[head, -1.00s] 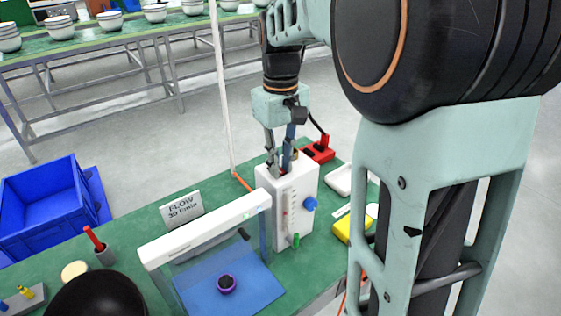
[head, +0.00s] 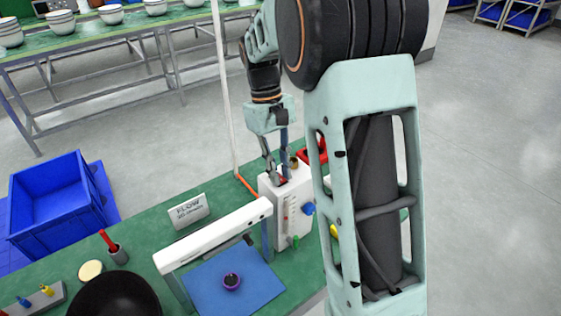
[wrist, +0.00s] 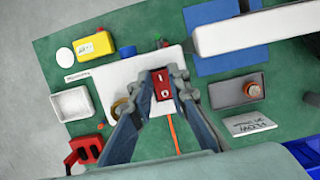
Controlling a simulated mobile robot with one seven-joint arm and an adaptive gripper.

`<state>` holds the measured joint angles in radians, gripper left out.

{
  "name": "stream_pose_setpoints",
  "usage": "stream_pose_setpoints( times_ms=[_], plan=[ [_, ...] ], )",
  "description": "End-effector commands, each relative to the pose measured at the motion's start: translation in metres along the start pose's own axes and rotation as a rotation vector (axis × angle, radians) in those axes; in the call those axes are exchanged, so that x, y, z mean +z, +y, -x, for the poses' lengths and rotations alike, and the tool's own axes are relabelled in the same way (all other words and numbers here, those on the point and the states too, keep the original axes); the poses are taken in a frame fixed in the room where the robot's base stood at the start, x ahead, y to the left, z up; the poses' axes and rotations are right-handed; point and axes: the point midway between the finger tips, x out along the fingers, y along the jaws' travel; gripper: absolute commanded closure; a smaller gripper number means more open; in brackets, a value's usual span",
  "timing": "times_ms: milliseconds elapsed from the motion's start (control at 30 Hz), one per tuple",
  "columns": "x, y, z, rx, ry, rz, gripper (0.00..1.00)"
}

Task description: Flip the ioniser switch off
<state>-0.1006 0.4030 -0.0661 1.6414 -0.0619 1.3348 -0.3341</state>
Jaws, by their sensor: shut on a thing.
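The white box (head: 272,215) stands on the green bench in the head view, with a blue knob on its side. In the wrist view, a red rocker switch (wrist: 161,84) with small white marks sits on top of the white box (wrist: 122,72). My gripper (head: 279,181) reaches down to the box top. In the wrist view, my gripper (wrist: 163,80) has its two fingertips on either side of the switch, shut on it. I cannot tell for sure which way the rocker is tipped.
A white bar frame (head: 213,236) stands over a blue mat (head: 255,282) beside the box. A flow sign (head: 188,211) stands behind it. A yellow box (wrist: 92,40), a white tray (wrist: 73,104) and a red object (wrist: 84,150) lie close by. A white post (head: 225,95) rises behind.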

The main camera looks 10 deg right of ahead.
Motion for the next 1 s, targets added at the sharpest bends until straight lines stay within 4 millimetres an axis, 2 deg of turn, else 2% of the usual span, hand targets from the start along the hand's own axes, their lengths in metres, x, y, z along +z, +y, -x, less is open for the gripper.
stream_pose_setpoints(
  times_ms=[367, 400, 533, 833, 1000],
  plan=[
    [-0.001, 0.000, 0.001, 0.002, -0.005, 0.001, 1.00],
    [-0.001, 0.000, 0.001, 0.002, -0.005, 0.001, 0.81],
    [-0.001, 0.000, 0.001, 0.002, -0.005, 0.000, 0.67],
    [-0.001, 0.000, 0.002, 0.001, -0.006, 0.000, 0.67],
    [-0.002, 0.001, 0.019, 0.002, -0.003, 0.000, 0.67]
  ],
)
